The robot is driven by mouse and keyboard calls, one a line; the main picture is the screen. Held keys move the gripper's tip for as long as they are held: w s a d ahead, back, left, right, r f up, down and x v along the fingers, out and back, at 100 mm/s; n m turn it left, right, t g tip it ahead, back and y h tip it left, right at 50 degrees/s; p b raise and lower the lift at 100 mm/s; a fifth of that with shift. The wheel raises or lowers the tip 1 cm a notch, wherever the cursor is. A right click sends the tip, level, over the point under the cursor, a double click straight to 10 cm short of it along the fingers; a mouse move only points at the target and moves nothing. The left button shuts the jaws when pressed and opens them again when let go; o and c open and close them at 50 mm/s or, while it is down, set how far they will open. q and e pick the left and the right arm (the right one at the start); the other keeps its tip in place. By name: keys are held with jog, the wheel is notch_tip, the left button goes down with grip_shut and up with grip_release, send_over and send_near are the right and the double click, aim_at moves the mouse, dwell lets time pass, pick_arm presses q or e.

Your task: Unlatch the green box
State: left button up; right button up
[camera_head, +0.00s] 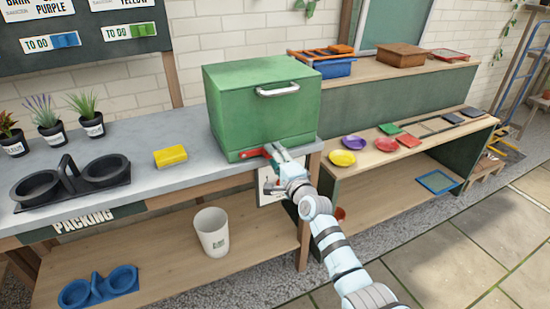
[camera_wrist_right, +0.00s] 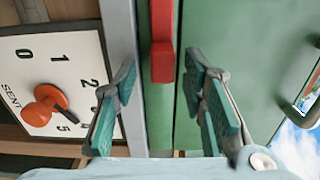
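The green box (camera_head: 240,105) stands on the grey bench top, with its lid side facing up and a silver handle (camera_head: 278,91) on its front. A red latch (camera_head: 251,154) lies along the bottom front edge of the box. In the right wrist view the red latch (camera_wrist_right: 162,50) runs down between the fingers, against the green box face (camera_wrist_right: 240,40). My right gripper (camera_head: 277,157) is at the latch, and its two teal-padded fingers (camera_wrist_right: 160,80) are open on either side of it with gaps. I cannot tell how deep the latch sits between them. My left gripper is not in view.
A dial card (camera_wrist_right: 50,80) with an orange knob hangs below the bench edge, close to my right gripper. A yellow sponge-like block (camera_head: 171,156) and a black double pot holder (camera_head: 70,184) are left of the box.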

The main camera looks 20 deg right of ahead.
jog(key=s, duration=1.2)
jog(key=shift+d, duration=0.4)
